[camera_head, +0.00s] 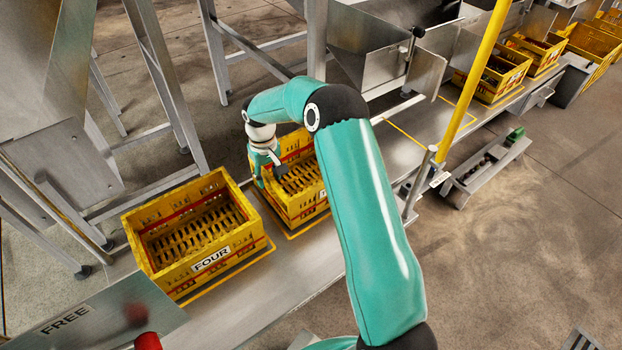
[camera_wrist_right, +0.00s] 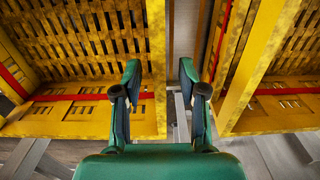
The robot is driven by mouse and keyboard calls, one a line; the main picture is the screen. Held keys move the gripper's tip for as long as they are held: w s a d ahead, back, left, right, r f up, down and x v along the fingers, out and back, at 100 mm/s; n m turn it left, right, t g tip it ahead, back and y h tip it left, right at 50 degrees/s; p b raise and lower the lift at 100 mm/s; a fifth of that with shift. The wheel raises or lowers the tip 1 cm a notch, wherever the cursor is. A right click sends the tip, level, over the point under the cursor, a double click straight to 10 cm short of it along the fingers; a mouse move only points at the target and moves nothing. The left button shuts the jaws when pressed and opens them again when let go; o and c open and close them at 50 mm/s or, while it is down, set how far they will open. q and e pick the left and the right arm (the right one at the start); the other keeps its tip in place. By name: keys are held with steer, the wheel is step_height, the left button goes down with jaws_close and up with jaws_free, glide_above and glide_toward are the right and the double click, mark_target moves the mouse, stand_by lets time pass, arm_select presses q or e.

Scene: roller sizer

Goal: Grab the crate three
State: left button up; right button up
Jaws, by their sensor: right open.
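A yellow crate (camera_head: 312,204) stands on the metal bench behind the crate marked FOUR; my arm hides part of it, and only the start of its label, a T, shows. My right gripper (camera_head: 269,171) is open at this crate's left side wall. In the right wrist view, the open fingers (camera_wrist_right: 160,72) point at the top of a yellow crate wall (camera_wrist_right: 156,40), one finger on the inner side and one over the gap beside it. I cannot tell whether they touch it. My left gripper is not in view.
The empty crate marked FOUR (camera_head: 211,257) stands close by at the front left, with a narrow gap between. A yellow post (camera_head: 474,80) and filled crates (camera_head: 492,95) are on the right.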

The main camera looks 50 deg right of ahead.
steer(key=shift+f, duration=0.3)
jaws_close()
steer(key=shift+r, duration=0.15)
